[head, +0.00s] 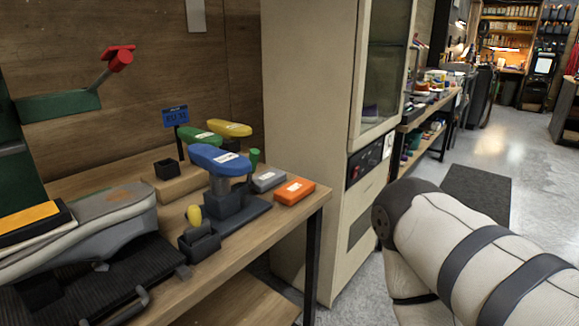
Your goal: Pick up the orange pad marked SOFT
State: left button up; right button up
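An orange pad (297,191) with a small white label lies flat near the right front corner of the wooden workbench (262,234). The label is too small to read. A grey pad (268,181) with a similar label lies just left of and behind it. Neither of my grippers is in view. Part of my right arm shows at the lower right, beyond the bench edge and clear of the pads.
A blue-topped stand (219,159) rises left of the orange pad. Green (199,136) and yellow (229,129) shapes stand behind it. A small dark holder (199,243) and a grey shoe-like form (100,222) are farther left.

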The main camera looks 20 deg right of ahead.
aim_at(291, 194)
jog(key=i+l, duration=0.3)
jog(key=i+l+u, duration=0.1)
jog(key=i+l, duration=0.2)
jog(key=l, duration=0.2)
jog(key=i+l, duration=0.25)
jog(key=l, duration=0.2)
